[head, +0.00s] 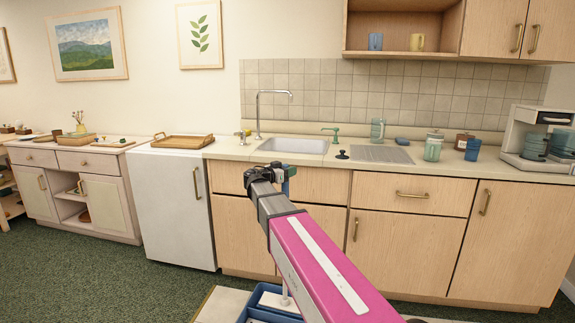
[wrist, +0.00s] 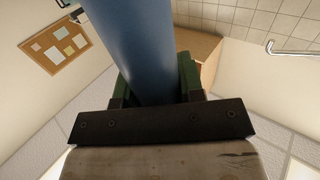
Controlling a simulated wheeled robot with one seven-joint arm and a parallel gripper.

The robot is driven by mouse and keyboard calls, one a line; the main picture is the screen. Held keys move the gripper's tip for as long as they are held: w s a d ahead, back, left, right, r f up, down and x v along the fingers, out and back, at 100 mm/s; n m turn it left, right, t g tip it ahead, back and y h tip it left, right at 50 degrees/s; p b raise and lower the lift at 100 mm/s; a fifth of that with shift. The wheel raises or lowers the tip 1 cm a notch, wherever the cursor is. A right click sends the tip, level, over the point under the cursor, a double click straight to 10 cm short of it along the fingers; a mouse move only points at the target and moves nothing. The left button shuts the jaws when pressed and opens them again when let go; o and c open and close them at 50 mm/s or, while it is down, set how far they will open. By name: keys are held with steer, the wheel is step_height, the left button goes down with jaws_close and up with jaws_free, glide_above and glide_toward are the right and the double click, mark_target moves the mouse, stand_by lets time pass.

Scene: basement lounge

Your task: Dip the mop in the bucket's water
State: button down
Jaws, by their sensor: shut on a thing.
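My gripper (head: 275,176) is out in front of the counter, at the end of my pink arm. In the wrist view its green fingers (wrist: 155,82) are shut around a thick blue handle (wrist: 135,40), which I take to be the mop's. A small blue piece of this handle shows beside the gripper in the head view (head: 292,171). Low in the head view is a blue bucket (head: 256,296), partly cut off and partly behind my arm. A thin pale shaft (head: 284,288) stands over or in it. The mop head and the water cannot be made out.
A counter with a sink (head: 295,145), faucet and several jars runs behind my gripper. A white cabinet (head: 177,210) stands left of the drawers. A coffee machine (head: 540,142) is at the far right. Green carpet (head: 120,285) is clear at the left.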

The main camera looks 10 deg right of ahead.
step_height(320, 180, down, 14)
stand_by(1.1)
steer(key=shift+d, duration=0.1)
stand_by(1.4)
step_height(320, 180, up, 24)
stand_by(2.4)
steer(key=shift+f, duration=0.1)
stand_by(0.7)
